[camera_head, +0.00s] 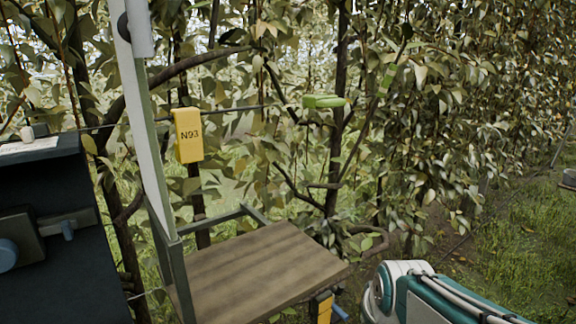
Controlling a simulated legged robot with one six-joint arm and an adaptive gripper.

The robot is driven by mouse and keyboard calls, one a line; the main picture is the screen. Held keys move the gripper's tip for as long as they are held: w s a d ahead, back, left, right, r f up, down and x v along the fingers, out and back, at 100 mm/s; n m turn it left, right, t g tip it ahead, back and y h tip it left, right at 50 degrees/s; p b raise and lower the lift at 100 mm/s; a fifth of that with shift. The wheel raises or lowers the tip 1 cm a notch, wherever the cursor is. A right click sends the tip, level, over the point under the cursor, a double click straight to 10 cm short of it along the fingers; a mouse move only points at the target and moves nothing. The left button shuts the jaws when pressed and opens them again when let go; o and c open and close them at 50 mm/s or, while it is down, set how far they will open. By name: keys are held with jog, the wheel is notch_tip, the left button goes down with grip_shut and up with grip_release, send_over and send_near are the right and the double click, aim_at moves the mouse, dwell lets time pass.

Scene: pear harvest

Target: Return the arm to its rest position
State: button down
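No part that I can make out as my gripper shows in the head view. A teal and white rounded body with pale rods along its top (432,296) enters at the lower right. I cannot tell whether it is a link of my arm. No pear can be told apart among the leaves.
A wooden platform (255,265) on a grey-green frame stands low in the middle. A pale post (148,130) rises at its left. A dark unit (75,260) fills the left edge. A yellow N93 tag (188,136) and green clip (324,101) hang before the leafy trees.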

jog(key=s+r+m, duration=0.1)
jog(key=s+r, duration=0.1)
jog(key=s, duration=1.3)
jog(key=shift+s+r+m, duration=0.3)
jog(key=shift+s+m, duration=0.05)
jog(key=shift+m, duration=0.05)
